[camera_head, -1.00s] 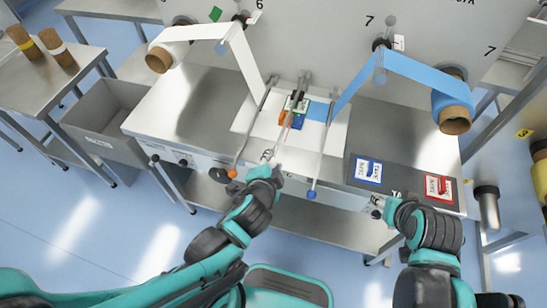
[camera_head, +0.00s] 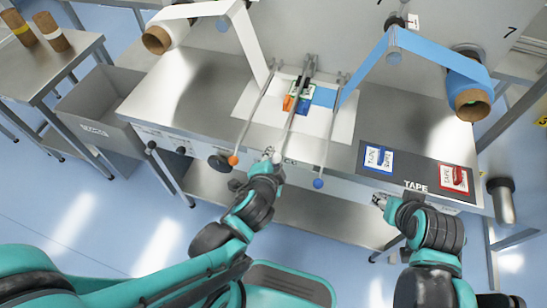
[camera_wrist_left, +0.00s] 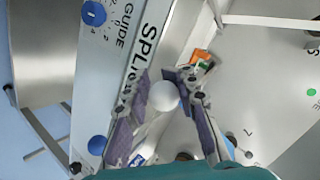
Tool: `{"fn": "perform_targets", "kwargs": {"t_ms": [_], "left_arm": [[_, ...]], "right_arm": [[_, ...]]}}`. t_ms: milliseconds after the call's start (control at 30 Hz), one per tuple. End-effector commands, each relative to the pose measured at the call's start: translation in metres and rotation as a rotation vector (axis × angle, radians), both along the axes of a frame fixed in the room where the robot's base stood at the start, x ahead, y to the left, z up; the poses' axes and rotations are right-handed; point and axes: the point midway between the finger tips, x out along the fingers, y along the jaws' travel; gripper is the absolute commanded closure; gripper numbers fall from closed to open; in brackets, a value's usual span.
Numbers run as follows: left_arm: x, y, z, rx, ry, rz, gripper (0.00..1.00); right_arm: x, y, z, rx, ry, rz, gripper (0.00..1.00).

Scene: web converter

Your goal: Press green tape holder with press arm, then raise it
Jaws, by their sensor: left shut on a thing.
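The middle press arm (camera_head: 297,105) is a grey rod running from the machine wall toward me, with a white ball knob (camera_wrist_left: 164,96) at its end. My left gripper (camera_head: 273,157) is shut on this knob; in the left wrist view a finger lies on either side of it. The small green tape holder (camera_head: 309,87) sits under the rod at the back of the white plate, with orange and blue pieces beside it. The rod partly covers it, and I cannot tell if they touch. My right gripper (camera_head: 379,201) is at the table's front edge, its fingers too small to read.
Two more rods flank the press arm, ending in an orange ball (camera_head: 233,160) and a blue ball (camera_head: 318,183). White tape (camera_head: 248,45) and blue tape (camera_head: 362,72) run down from rolls. A black tape panel (camera_head: 415,168) lies at right. A grey bin (camera_head: 92,110) stands at left.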

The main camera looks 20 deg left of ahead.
Motion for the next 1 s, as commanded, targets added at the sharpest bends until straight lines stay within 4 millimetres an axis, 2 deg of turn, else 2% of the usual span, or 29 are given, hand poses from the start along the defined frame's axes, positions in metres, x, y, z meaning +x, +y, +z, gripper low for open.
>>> {"fn": "perform_targets", "kwargs": {"t_ms": [33,100,667,1000], "left_arm": [[-0.004,-0.004,-0.005,-0.012,0.010,-0.009,0.67],[-0.004,-0.004,-0.004,-0.012,0.010,-0.009,0.53],[-0.002,-0.004,0.001,-0.011,0.003,-0.010,0.53],[-0.002,-0.004,0.029,-0.011,0.003,-0.010,0.53]], "right_arm": [[0.000,0.000,-0.001,0.000,0.000,0.000,0.53],[0.000,0.000,-0.001,0.000,0.000,0.000,0.53],[0.000,0.000,0.000,0.000,0.000,0.000,0.53],[0.000,0.000,0.000,0.000,0.000,0.000,0.53]]}}
